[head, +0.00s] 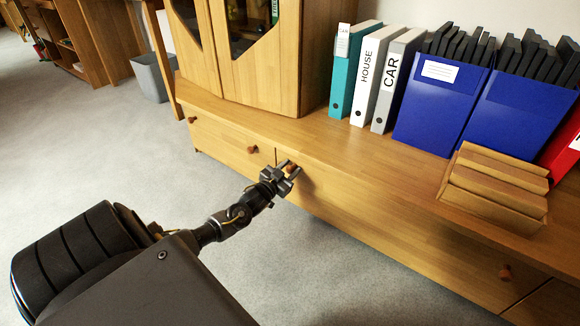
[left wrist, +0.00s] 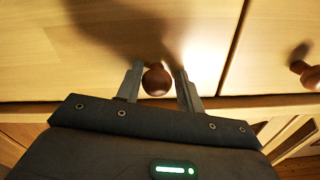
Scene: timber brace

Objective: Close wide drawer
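The wide drawer (head: 400,222) is the long wooden front in the low cabinet, with a round brown knob near each end. Its front looks about flush with the cabinet; I see no clear gap. My left gripper (head: 289,170) is at the drawer's left knob. In the left wrist view the left gripper (left wrist: 159,72) has its two fingers apart, one on each side of this knob (left wrist: 156,80), with a small gap visible at the right. The drawer's right knob (head: 506,272) is free. My right gripper is not in view.
A narrower drawer (head: 225,142) adjoins on the left. On the cabinet top (head: 330,140) stand a glazed cabinet (head: 290,75), binders (head: 370,75), blue file boxes (head: 440,105) and a wooden tray (head: 495,190). A grey bin (head: 150,78) stands behind. The floor in front is clear.

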